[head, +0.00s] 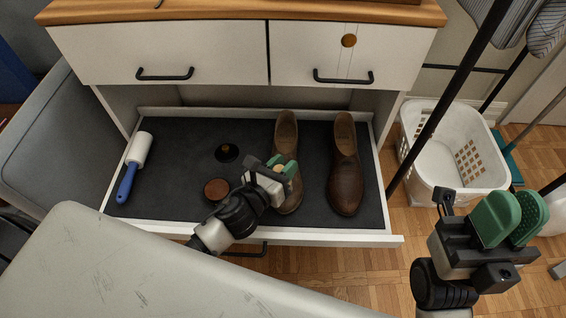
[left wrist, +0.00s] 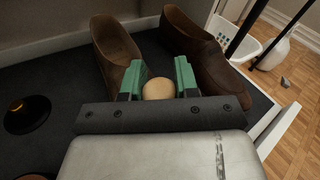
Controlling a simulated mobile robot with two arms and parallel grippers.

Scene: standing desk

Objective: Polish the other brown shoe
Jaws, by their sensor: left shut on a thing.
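Two brown shoes stand side by side in the open drawer. The left shoe (head: 287,128) looks lighter and duller, and the right shoe (head: 345,170) darker and glossier. Both show in the left wrist view, the left shoe (left wrist: 112,45) and the right shoe (left wrist: 205,60). My left gripper (head: 281,168) is at the left shoe's front part, its green fingers shut on a round tan knob (left wrist: 158,89). What is under the knob is hidden, so I cannot tell whether it touches the shoe. My right gripper (head: 512,217) is open and empty, outside the drawer at the right.
The dark-lined drawer (head: 180,160) also holds a blue-handled lint roller (head: 128,178), a black round piece with a knob (head: 227,153) and a round brown-topped tin (head: 216,188). A white basket (head: 455,155) stands right of the drawer. A dark pole (head: 445,105) slants before it.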

